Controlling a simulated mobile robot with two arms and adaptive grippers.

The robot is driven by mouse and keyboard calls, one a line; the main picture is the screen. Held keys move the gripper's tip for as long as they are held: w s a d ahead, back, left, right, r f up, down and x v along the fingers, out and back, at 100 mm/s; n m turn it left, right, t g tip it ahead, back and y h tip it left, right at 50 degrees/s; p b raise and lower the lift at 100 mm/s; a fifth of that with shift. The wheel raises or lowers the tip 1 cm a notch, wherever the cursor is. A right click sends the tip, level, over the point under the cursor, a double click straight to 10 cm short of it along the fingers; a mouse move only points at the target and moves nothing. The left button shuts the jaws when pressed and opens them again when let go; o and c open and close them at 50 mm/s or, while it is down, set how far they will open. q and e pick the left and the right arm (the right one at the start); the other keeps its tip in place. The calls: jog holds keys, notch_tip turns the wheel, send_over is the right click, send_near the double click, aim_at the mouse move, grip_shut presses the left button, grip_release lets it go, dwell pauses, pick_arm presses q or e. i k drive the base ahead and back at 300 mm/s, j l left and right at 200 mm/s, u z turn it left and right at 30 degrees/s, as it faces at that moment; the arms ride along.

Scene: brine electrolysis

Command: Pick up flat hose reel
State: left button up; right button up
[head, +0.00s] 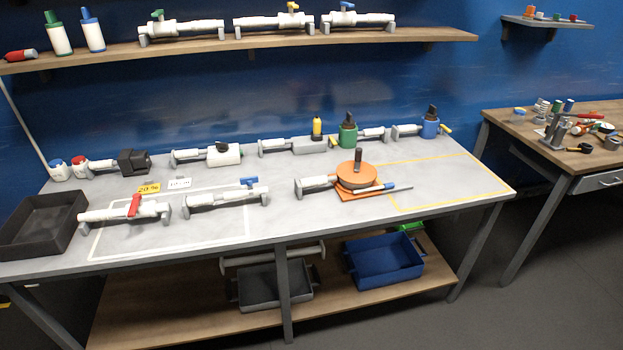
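An orange round reel (354,177), which looks like the flat hose reel, sits on the right half of the grey workbench (290,215). A dark upright handle (358,158) stands on top of it. An orange flat base (350,194) shows beneath its front edge. A white pipe piece with grey ends (315,183) lies at its left side. A thin rod with a blue part (388,187) lies in front and to the right; I cannot tell whether it touches the reel. Neither of my grippers is in view.
A black tray (42,224) stands at the bench's left end. White pipe fittings (125,211) lie at the front left, with several devices along the back. A yellow-outlined area (445,178) at the right is mostly clear. A shelf (260,43) hangs above.

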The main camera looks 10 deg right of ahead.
aim_at(345, 181)
jog(key=i+l+u, duration=0.1)
jog(key=l+u, duration=0.65)
jog(key=l, duration=0.25)
jog(key=l+u, duration=0.4)
jog(key=l, duration=0.15)
